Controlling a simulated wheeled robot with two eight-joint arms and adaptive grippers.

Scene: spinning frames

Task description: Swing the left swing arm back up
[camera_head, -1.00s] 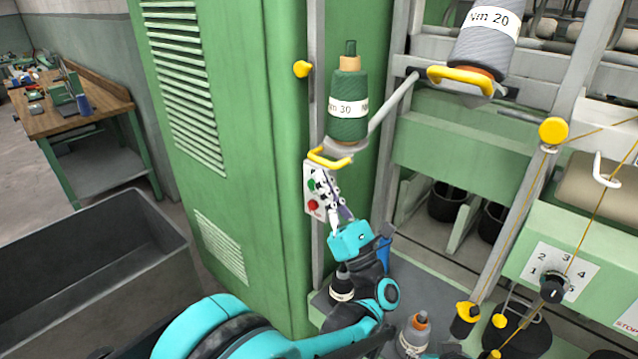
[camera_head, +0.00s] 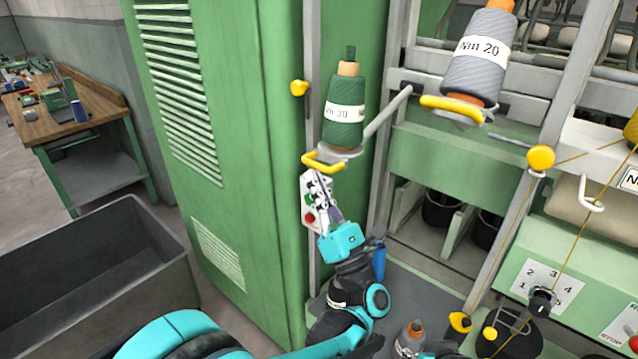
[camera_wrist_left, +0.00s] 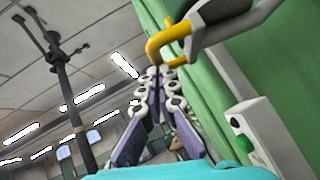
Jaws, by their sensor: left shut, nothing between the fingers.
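The left swing arm (camera_head: 385,115) slants down and left from the machine frame and carries a dark green cone marked Nm 30 (camera_head: 345,125). Its yellow handle (camera_head: 325,165) sticks out under the cone and also shows in the left wrist view (camera_wrist_left: 165,42). My left gripper (camera_head: 317,180) is shut and empty just below the handle. In the left wrist view, the fingertips (camera_wrist_left: 160,73) lie close under the handle's bend; I cannot tell if they touch. My right gripper is not in view.
A control box (camera_head: 310,212) with green and red buttons sits right behind my left gripper. A second swing arm holds a grey Nm 20 cone (camera_head: 478,55) with a yellow handle (camera_head: 455,107). A green cabinet (camera_head: 220,130) and a grey bin (camera_head: 90,270) stand left.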

